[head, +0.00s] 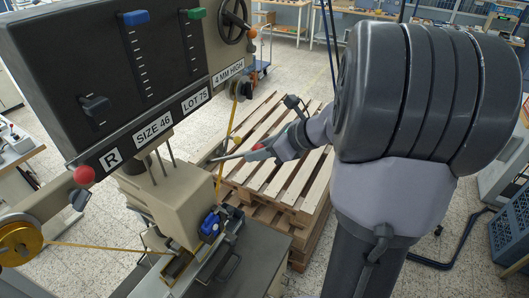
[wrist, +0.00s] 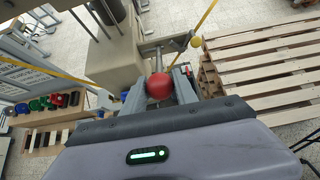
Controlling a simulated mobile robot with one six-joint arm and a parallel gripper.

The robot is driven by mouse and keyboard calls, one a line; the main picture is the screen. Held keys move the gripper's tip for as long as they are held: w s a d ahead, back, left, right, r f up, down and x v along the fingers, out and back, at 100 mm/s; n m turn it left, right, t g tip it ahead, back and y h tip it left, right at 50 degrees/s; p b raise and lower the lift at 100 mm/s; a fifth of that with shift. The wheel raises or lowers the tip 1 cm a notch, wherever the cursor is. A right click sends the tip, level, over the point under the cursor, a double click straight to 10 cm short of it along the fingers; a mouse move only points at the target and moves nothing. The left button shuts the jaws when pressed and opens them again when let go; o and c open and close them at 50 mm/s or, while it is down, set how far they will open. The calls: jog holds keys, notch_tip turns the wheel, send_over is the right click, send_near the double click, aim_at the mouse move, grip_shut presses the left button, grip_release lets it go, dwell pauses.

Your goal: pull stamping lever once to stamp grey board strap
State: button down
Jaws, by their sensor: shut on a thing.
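The stamping lever is a metal rod (head: 231,157) reaching out from the right side of the stamping machine (head: 175,190). In the wrist view its red ball knob (wrist: 160,86) sits between the two fingers of my gripper (wrist: 161,92), with the rod (wrist: 157,60) running on toward the machine. In the head view my gripper (head: 264,151) is shut around the lever's end, to the right of the machine. I cannot clearly make out the grey board strap; the stamping bed (head: 178,265) below the head is small and partly hidden.
A wooden pallet stack (head: 280,165) stands right behind my gripper. A gold foil spool (head: 20,242) with its ribbon is at the lower left. A blue clamp (head: 211,224) sits beside the bed. Another red knob (head: 84,175) is on the machine's left. Coloured items (wrist: 50,102) line a bench.

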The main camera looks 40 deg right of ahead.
jog(key=f, duration=0.1)
jog(key=s+b, duration=0.1)
jog(key=f, duration=0.1)
jog(key=shift+s+d+f+b, duration=0.25)
jog(key=shift+d+f+b, duration=0.05)
jog(key=shift+f+b, duration=0.1)
jog(key=f, duration=0.1)
jog(key=f+b, duration=0.1)
jog(key=s+b, duration=0.1)
jog(key=shift+d+f, duration=0.25)
jog(key=shift+f, duration=0.15)
jog(key=shift+s+d+f+b, duration=0.1)
jog(key=shift+s+f+b, duration=0.15)
jog(key=shift+f+b, duration=0.55)
jog(key=shift+s+d+f+b, duration=0.1)
jog(key=shift+s+f+b, duration=0.15)
jog(key=shift+f+b, duration=0.55)
